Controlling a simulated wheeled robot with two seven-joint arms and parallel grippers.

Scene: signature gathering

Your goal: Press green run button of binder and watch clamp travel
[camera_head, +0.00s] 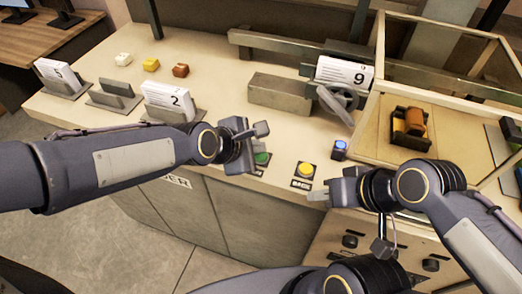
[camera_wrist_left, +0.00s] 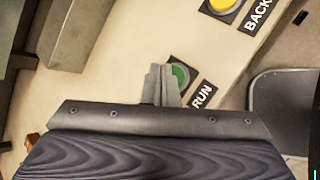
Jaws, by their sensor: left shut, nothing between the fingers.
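The green run button (camera_head: 262,157) sits on the front edge of the pale counter, right beside my left gripper (camera_head: 263,148). In the left wrist view the green button (camera_wrist_left: 180,74), labelled RUN, is partly hidden behind the shut, empty fingers of my left gripper (camera_wrist_left: 160,82). I cannot tell whether they touch it. The binder's grey metal clamp block (camera_head: 283,92) lies at the back of the counter, left of a paper stack marked 9 (camera_head: 344,75). My right gripper (camera_head: 320,196) is near the yellow button; its finger opening is unclear.
A yellow button (camera_head: 305,170), labelled BACK in the left wrist view, and a blue button (camera_head: 340,148) lie to the right of the green one. Paper stacks in holders (camera_head: 168,100) stand at left. A glass-sided case (camera_head: 375,130) is at right.

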